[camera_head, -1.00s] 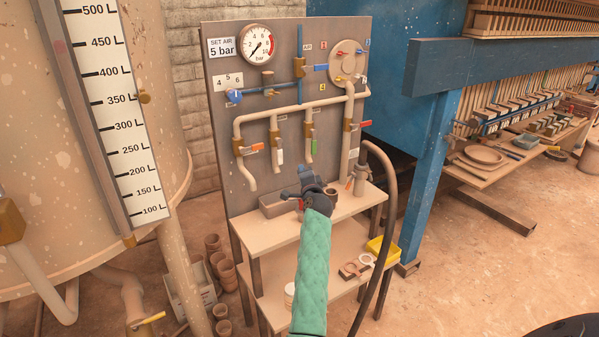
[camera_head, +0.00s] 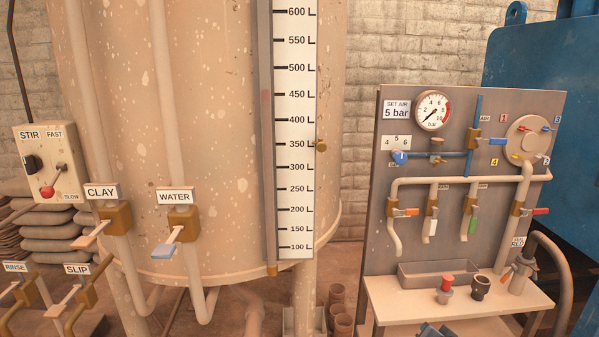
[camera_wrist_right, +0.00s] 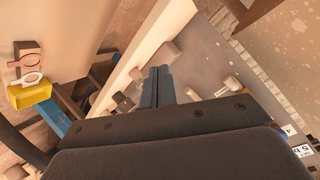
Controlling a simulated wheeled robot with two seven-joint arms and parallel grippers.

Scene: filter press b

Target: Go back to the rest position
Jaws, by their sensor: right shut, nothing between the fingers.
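My right gripper (camera_wrist_right: 158,86) is shut and empty in the right wrist view, its two fingers side by side. In the head view only a dark part of the right gripper (camera_head: 436,331) shows at the bottom edge, in front of the bench (camera_head: 455,302). On the bench stand a red-topped fitting (camera_head: 445,288) and a dark fitting (camera_head: 480,287), both apart from the gripper. My left gripper is in neither view.
The panel (camera_head: 385,160) with gauge (camera_head: 432,110), pipes and valve levers rises behind the bench. A large tank (camera_head: 225,120) with a litre scale fills the middle. Valves and a stir box (camera_head: 45,165) are at left.

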